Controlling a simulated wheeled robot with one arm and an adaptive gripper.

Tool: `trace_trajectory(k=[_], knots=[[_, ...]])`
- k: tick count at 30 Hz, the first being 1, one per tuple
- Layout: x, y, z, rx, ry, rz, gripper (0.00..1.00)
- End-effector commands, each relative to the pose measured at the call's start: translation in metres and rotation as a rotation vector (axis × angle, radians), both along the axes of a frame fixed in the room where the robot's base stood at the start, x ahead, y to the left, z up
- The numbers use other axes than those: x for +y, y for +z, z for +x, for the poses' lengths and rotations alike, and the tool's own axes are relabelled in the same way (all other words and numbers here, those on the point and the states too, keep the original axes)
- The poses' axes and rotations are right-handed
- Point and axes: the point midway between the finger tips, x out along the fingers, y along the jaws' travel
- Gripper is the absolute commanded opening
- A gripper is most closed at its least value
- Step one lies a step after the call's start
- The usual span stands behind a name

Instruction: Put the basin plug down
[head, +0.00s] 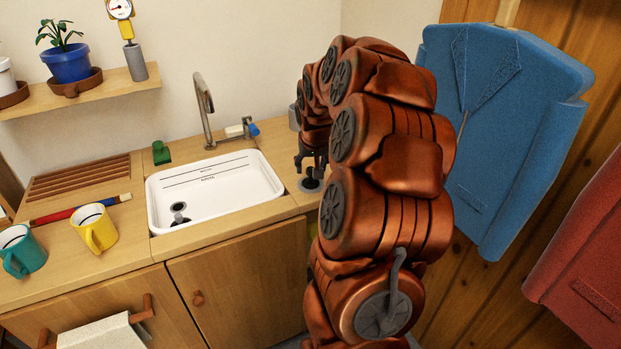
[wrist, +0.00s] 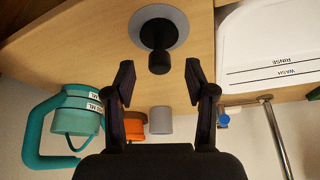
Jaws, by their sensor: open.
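The basin plug (head: 311,185) is dark with an upright knob. It stands on a grey disc on the wooden counter, just right of the basin. In the wrist view the black plug (wrist: 157,37) sits on that round grey disc (wrist: 178,17), with its knob pointing toward my gripper. My gripper (head: 312,158) is above the plug, and in the wrist view its two fingers (wrist: 159,78) are spread apart with nothing between them. The knob is just beyond the fingertips, apart from them. The white basin (head: 225,188) has a dark drain fitting (head: 180,213) in its floor.
The tap (head: 205,110) rises behind the basin. A green block (head: 161,152), a yellow mug (head: 95,228) and a teal mug (head: 20,250) stand to the left. In the wrist view, a teal vessel (wrist: 75,122) and grey cylinder (wrist: 161,120) lie beyond the fingers. A blue jacket (head: 500,120) hangs at right.

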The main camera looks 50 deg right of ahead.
Motion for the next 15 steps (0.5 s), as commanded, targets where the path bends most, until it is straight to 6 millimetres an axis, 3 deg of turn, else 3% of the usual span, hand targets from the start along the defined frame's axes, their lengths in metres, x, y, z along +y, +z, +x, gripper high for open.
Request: trace_trajectory(k=[7, 15], knots=[[-0.007, -0.031, 0.008, 0.006, 0.001, 0.003, 0.55], [-0.010, -0.038, 0.012, 0.001, 0.001, 0.000, 0.55]])
